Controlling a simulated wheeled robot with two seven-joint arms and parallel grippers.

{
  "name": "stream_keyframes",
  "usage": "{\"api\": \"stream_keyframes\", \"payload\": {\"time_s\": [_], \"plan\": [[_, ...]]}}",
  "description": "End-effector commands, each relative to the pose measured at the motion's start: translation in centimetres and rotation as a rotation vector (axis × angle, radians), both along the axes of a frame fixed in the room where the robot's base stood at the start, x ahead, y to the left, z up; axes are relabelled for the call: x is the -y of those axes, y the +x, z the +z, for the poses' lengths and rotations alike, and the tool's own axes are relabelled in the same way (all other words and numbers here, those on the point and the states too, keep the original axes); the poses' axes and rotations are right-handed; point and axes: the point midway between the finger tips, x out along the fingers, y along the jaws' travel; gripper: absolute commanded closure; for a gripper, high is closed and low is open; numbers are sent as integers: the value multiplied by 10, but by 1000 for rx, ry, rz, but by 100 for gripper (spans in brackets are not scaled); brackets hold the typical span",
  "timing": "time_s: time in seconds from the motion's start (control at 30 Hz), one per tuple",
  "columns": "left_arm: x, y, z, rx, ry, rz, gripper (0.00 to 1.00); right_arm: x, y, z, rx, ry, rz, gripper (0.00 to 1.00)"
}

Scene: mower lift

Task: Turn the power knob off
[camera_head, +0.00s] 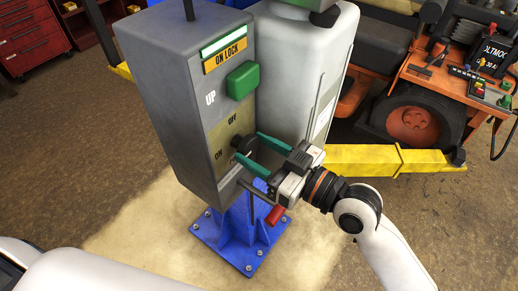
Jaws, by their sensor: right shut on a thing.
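The power knob (243,145) is a dark round knob on the front of the grey control box (165,110). It sits on a tan plate marked ON and OFF. My right gripper (250,150) has its two green fingers on either side of the knob and is shut on it. The fingers partly hide the knob, and its exact pointer direction cannot be told. My left gripper is not in view; only a white part of my left arm shows at the bottom left.
Above the plate are a green button (242,80) and an ON LOCK label. A red-tipped lever (275,214) is below the gripper. The box stands on a blue bolted post (238,235).

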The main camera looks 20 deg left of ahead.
Motion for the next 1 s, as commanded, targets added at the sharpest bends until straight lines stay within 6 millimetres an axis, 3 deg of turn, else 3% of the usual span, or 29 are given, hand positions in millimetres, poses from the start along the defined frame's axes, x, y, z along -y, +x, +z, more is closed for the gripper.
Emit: {"api": "stream_keyframes", "payload": {"time_s": [0.37, 1.0], "plan": [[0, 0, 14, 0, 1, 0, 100, 0, 1, 2, -173, 62, 0, 74], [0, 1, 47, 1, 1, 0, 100, 1, 4, 1, -738, 269, 0, 74]]}}
